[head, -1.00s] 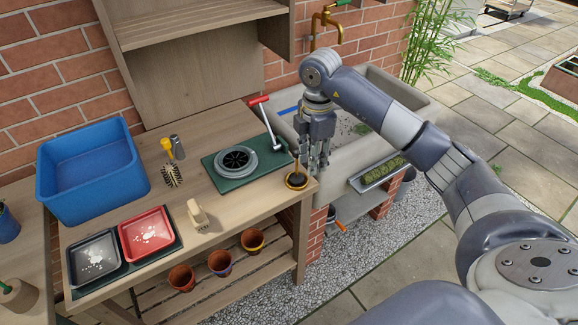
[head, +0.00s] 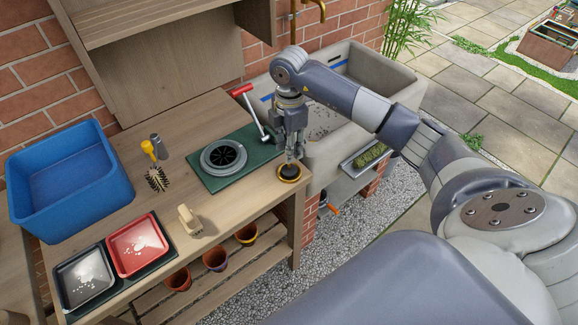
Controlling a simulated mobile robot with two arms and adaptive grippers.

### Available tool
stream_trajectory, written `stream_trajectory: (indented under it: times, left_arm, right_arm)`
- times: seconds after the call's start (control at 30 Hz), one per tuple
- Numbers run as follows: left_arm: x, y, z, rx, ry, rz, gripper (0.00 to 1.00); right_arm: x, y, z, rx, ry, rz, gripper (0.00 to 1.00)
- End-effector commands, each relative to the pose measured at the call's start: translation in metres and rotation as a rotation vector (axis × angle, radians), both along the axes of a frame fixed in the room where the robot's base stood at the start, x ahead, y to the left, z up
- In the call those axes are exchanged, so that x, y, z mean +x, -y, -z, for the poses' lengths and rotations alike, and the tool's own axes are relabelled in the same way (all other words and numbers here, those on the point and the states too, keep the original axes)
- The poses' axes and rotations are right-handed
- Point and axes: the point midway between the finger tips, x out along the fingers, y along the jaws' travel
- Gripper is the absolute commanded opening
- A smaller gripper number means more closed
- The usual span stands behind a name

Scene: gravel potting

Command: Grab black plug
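The black plug (head: 288,170) sits in a round yellow-rimmed holder (head: 289,180) at the front right corner of the wooden bench. My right gripper (head: 290,158) points down right over the plug, with its fingertips at or just above its top. The fingers hide the plug's upper part. I cannot tell whether they touch it or how far apart they are. My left gripper is not in view.
A green board (head: 238,177) with a round grey drain fitting (head: 223,157) and a red-handled tool (head: 244,91) lies left of the gripper. The stone sink (head: 395,70) is behind. A brush (head: 157,178) and a wooden block (head: 189,220) stand further left.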

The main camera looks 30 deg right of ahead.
Motion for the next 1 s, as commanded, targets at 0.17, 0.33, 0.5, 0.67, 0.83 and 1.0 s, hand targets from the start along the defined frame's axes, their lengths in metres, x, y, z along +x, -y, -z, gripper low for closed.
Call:
stream_trajectory:
  times: [0.17,0.33,0.5,0.67,0.83,1.0]
  left_arm:
    - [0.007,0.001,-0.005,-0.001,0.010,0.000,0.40]
    - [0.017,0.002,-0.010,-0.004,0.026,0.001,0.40]
    - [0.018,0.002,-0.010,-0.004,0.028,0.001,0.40]
    - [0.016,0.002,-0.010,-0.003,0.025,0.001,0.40]
    - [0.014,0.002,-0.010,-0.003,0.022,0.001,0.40]
    - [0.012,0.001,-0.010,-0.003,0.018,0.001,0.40]
  right_arm:
    - [-0.001,-0.001,0.021,0.001,-0.005,-0.001,0.31]
    - [-0.001,0.000,0.046,0.000,-0.004,0.000,0.31]
    - [0.000,0.000,0.055,0.000,-0.001,-0.002,0.31]
    - [0.000,0.000,0.055,0.000,0.000,-0.002,0.31]
    - [0.000,0.000,0.054,0.000,0.000,-0.001,0.00]
    - [0.000,0.000,0.054,0.000,0.000,-0.001,0.00]
